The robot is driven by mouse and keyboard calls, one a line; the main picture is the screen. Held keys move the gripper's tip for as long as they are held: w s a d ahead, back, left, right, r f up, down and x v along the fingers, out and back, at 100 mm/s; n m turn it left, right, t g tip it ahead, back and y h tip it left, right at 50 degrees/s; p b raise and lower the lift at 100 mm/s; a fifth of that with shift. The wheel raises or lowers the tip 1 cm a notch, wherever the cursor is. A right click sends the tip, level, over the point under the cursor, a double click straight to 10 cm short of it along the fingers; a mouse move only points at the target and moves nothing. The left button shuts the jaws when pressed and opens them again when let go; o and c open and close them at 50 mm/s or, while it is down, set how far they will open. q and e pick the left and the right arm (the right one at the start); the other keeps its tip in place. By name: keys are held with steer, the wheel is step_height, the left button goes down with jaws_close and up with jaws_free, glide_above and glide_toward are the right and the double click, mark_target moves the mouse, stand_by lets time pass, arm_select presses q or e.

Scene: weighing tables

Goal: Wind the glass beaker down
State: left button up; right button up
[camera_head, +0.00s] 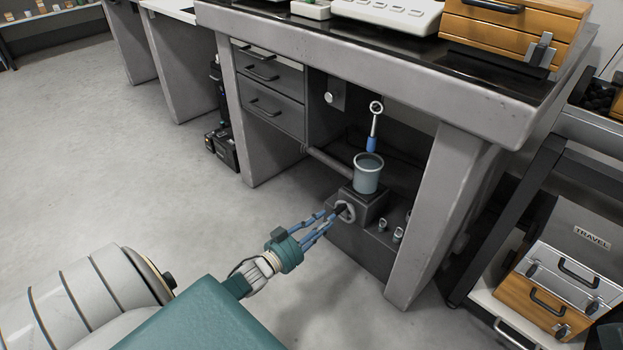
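The glass beaker (368,175), greyish and holding something bluish, stands upright on a grey jack-like block (368,207) under the heavy table. A round pale handwheel (346,211) with a dark part at its middle is on the block's left face. A ringed rod (374,122) with a blue lower end (371,145) hangs just above the beaker's mouth. My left gripper (328,217) reaches in from the lower left, its blue fingers apart and their tips at the handwheel. I cannot tell whether they touch it. My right gripper is not in view.
The table (400,75) has thick legs (430,225) beside the block. Small metal weights or knobs (398,235) sit right of the beaker. Drawers (270,90) are at the left. Cases (560,285) stand on a rack at right. The floor (150,150) at left is clear.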

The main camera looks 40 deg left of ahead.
arm_select(q)
steer(key=s, duration=0.6)
steer(key=shift+a, duration=0.3)
